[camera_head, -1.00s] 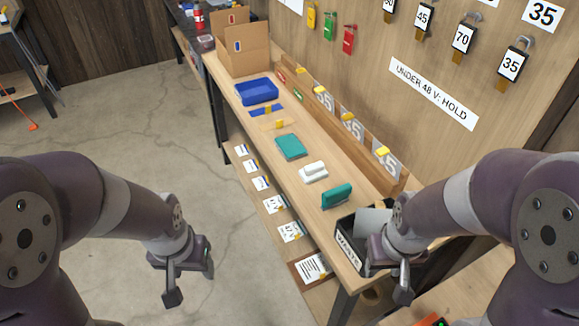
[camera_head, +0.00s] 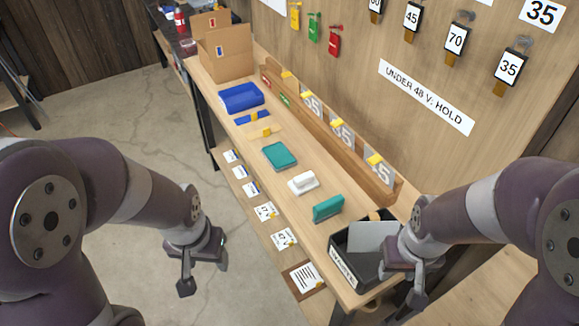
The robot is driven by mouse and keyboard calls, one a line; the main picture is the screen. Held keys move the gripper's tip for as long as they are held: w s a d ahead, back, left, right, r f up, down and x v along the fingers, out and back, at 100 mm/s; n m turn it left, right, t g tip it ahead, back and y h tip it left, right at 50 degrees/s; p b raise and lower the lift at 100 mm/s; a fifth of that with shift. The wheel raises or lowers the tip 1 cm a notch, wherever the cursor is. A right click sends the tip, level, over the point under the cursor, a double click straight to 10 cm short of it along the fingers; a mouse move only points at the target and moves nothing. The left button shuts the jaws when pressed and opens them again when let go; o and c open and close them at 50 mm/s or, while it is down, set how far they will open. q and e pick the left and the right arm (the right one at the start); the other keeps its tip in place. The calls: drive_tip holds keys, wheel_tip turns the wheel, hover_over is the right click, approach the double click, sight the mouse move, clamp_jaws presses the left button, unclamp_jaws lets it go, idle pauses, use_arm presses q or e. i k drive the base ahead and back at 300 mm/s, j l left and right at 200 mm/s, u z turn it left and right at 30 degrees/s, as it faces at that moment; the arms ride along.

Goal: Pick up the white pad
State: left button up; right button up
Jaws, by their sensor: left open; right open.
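The white pad (camera_head: 303,184) is a small white block with a raised grip on a thin base. It lies on the wooden bench between a flat teal case (camera_head: 280,155) and an upright teal block (camera_head: 328,207). My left gripper (camera_head: 204,272) is open and empty over the floor, left of the bench and well apart from the pad. My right gripper (camera_head: 408,280) is open beside the black waste bin (camera_head: 345,268) at the bench's near end, to the right of the pad.
A wooden rail with yellow tabs (camera_head: 335,125) runs along the wall side. A lower shelf with cards (camera_head: 264,212) juts out on the left. Tags hang on the wall.

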sight(302, 183)
drive_tip(key=i+j+u, duration=0.35)
drive_tip(key=i+j, duration=0.4)
drive_tip(key=i, duration=0.1)
